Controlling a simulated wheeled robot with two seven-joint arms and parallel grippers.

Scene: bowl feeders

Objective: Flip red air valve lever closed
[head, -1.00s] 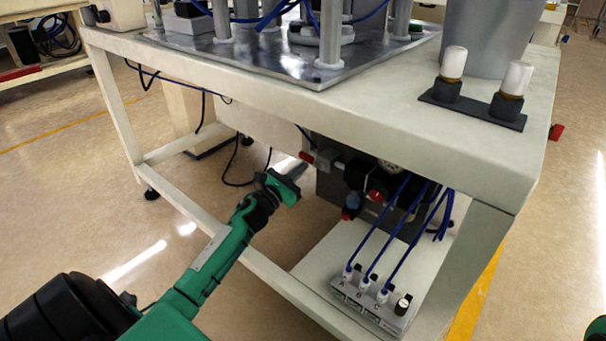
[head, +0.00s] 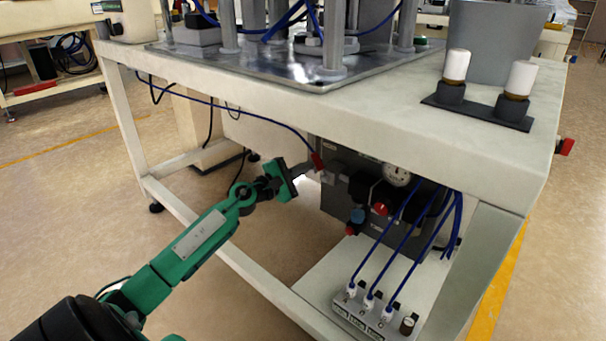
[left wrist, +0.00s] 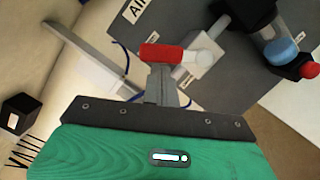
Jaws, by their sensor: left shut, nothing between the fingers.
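The red air valve lever (head: 318,162) shows under the table edge, at the left end of the grey air unit. It slopes steeply in the head view. My left gripper (head: 308,167) is shut and empty, close beside the lever. In the left wrist view its fingertips (left wrist: 162,72) overlap the lever's lower edge; I cannot tell whether they touch. My right gripper is out of view.
The tabletop (head: 400,106) overhangs the work area. A gauge (head: 397,174), a red knob (head: 381,209) and a blue knob (head: 358,215) sit right of the lever. Blue hoses (head: 408,235) run down to a small connector block (head: 370,318). A lower frame rail (head: 250,265) crosses beneath my arm.

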